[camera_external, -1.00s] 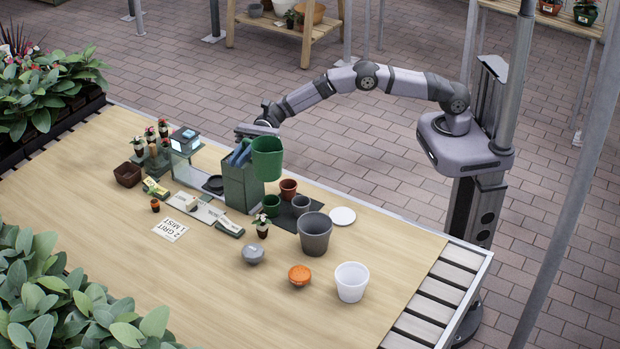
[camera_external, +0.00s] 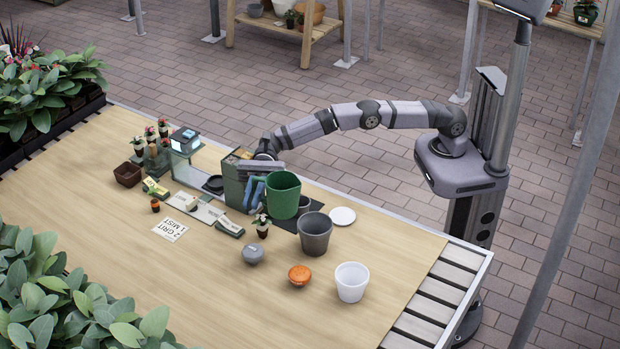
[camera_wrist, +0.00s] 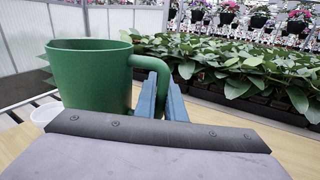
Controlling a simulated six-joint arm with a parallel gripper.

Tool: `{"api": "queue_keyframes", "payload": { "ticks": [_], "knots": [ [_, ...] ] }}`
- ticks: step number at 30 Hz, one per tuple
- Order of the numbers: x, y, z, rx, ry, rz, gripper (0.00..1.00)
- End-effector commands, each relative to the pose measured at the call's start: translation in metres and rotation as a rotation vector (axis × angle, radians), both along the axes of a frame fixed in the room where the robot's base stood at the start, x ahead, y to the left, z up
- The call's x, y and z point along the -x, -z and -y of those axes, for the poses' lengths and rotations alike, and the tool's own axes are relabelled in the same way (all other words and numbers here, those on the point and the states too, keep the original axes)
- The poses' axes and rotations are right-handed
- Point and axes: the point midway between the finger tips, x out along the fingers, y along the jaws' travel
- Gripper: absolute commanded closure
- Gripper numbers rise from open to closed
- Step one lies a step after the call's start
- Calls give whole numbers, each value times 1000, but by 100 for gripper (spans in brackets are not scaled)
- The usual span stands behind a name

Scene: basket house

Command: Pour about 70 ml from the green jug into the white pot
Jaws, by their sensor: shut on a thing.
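What is inside the jug cannot be seen. The white pot (camera_external: 351,283) stands upright on the table at the right front, apart from the jug. In the wrist view a white rim (camera_wrist: 45,115) shows low behind the jug; I cannot tell what it belongs to.
A grey pot (camera_external: 315,236) stands between the jug and the white pot. An orange lidded item (camera_external: 299,275), a grey one (camera_external: 253,253) and a small plant (camera_external: 262,226) sit nearby. A white saucer (camera_external: 342,216) lies behind. The front-left table (camera_external: 200,290) is clear.

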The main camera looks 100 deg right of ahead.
Motion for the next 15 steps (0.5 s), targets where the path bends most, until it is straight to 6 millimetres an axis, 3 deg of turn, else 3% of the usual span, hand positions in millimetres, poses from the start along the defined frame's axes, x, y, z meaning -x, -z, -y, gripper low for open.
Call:
{"api": "queue_keyframes", "payload": {
  "ticks": [1,6,15],
  "knots": [
    [3,19,-17,-1,-16,-1,100],
    [7,50,-57,-2,-29,-2,100],
    [12,84,-98,-2,-34,0,100]
  ]
}}
